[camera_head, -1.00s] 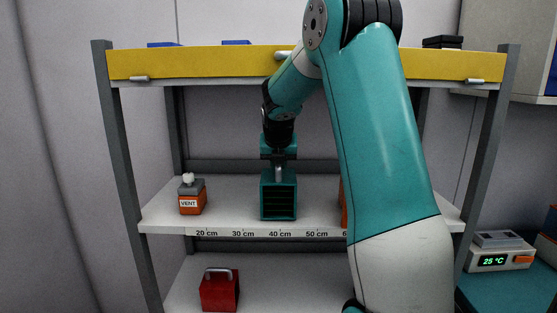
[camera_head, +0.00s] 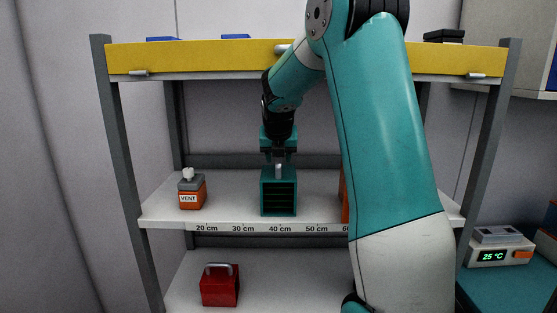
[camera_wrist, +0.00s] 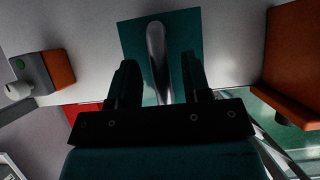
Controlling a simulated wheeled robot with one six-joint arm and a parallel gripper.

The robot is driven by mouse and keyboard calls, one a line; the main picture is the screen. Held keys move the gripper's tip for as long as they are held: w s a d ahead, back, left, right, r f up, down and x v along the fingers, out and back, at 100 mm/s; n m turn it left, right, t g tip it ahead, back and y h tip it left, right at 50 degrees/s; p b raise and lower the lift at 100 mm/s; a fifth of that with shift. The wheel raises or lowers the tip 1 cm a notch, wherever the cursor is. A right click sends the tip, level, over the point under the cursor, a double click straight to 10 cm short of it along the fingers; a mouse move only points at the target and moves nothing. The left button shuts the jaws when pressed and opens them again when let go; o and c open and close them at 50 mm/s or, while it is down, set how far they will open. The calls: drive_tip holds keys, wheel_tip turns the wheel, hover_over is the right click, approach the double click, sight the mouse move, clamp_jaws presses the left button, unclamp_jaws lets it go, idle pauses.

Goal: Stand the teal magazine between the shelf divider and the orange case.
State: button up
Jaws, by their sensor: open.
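The teal magazine (camera_head: 278,196) stands upright on the middle shelf, just behind the 40 cm mark. Its light handle (camera_head: 278,171) points up. My gripper (camera_head: 279,160) is open above it. In the wrist view my gripper's fingers (camera_wrist: 159,82) are on either side of the handle (camera_wrist: 157,55), with the magazine's teal top (camera_wrist: 185,30) beyond. An orange upright thing, likely the orange case (camera_head: 344,200), stands right of the magazine, mostly hidden behind my arm. An orange surface, likely the same case (camera_wrist: 288,55), shows at right in the wrist view. I cannot pick out the shelf divider.
An orange and grey block marked VENT (camera_head: 191,192) stands left of the magazine, with a clear gap. The yellow beam (camera_head: 200,62) crosses above. A red box (camera_head: 220,287) is on the lower shelf. My arm hides the shelf's right part.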

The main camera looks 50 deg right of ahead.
drive_tip(key=b+v, duration=0.1)
drive_tip(key=v, duration=0.5)
drive_tip(key=shift+a+r+b, duration=0.1)
drive_tip(key=shift+r+b, duration=0.05)
drive_tip(key=shift+b, duration=0.2)
drive_tip(key=s+a+f+m+y, duration=0.2)
drive_tip(key=a+m+y, duration=0.15)
drive_tip(key=a, duration=0.85)
drive_tip(key=s+a+f+m+y, duration=0.25)
drive_tip(key=a+m, duration=0.25)
drive_tip(key=a, duration=0.6)
drive_tip(key=s+a+f+m+g+y, duration=0.1)
drive_tip(key=s+a+f+m+g, duration=0.1)
drive_tip(key=s+a+m, duration=0.3)
drive_tip(key=s+a+f+m+g+y, duration=0.2)
drive_tip(key=s+a+m, duration=0.3)
drive_tip(key=s+a, duration=0.7)
drive_tip(key=shift+s+a+f+m, duration=0.25)
drive_tip(key=shift+s+f+m, duration=0.1)
drive_tip(key=shift+s+f, duration=0.4)
drive_tip(key=shift+s, duration=0.1)
